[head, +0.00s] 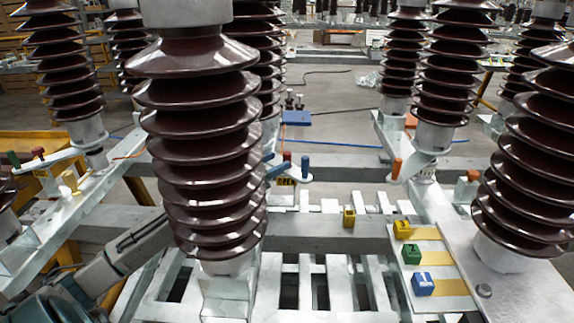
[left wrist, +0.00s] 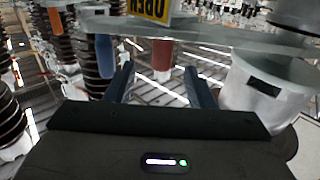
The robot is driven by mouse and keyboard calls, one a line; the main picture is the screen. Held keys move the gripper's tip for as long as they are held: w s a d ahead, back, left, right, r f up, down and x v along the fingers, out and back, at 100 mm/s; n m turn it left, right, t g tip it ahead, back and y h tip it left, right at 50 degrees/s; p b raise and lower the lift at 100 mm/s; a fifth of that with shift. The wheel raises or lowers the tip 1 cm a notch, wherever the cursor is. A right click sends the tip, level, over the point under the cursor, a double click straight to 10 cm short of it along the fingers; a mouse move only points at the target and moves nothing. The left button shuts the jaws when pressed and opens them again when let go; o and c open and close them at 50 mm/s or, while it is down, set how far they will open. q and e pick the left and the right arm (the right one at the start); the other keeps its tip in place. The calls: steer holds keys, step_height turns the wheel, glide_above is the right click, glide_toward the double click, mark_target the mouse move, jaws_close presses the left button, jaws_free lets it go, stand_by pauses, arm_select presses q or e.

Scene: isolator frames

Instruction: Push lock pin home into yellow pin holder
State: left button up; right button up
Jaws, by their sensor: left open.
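My left gripper (head: 273,165) is open, its blue fingers partly hidden behind the large front insulator in the head view. In the left wrist view the fingers (left wrist: 160,82) are spread, with a dark red pin (left wrist: 162,56) hanging beyond and between them, apart from both. The red pin (head: 287,156) and a blue pin (head: 305,165) stand by an OPEN label (head: 286,181). A yellow pin (head: 69,180) is at the far left, beside another plate with green and red pins. I cannot tell which part is the yellow pin holder. My right gripper is not in view.
The large brown insulator (head: 205,130) stands close in front of my left arm. A yellow block (head: 349,218) sits on the grey beam. Yellow, green and blue numbered blocks (head: 412,254) stand on the right plate. An orange pin (head: 397,168) is on the right.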

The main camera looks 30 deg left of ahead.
mark_target(283, 155)
arm_select(q)
steer(key=shift+w+d+r, duration=0.1)
steer(key=shift+w+r, duration=0.1)
steer(key=shift+w, duration=0.4)
steer(key=shift+r+x, duration=0.1)
steer(key=shift+x, duration=0.9)
steer(key=shift+r+x, duration=0.15)
steer(key=shift+x, duration=0.85)
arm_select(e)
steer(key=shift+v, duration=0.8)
arm_select(q)
steer(key=shift+c, duration=0.4)
steer(key=c, duration=1)
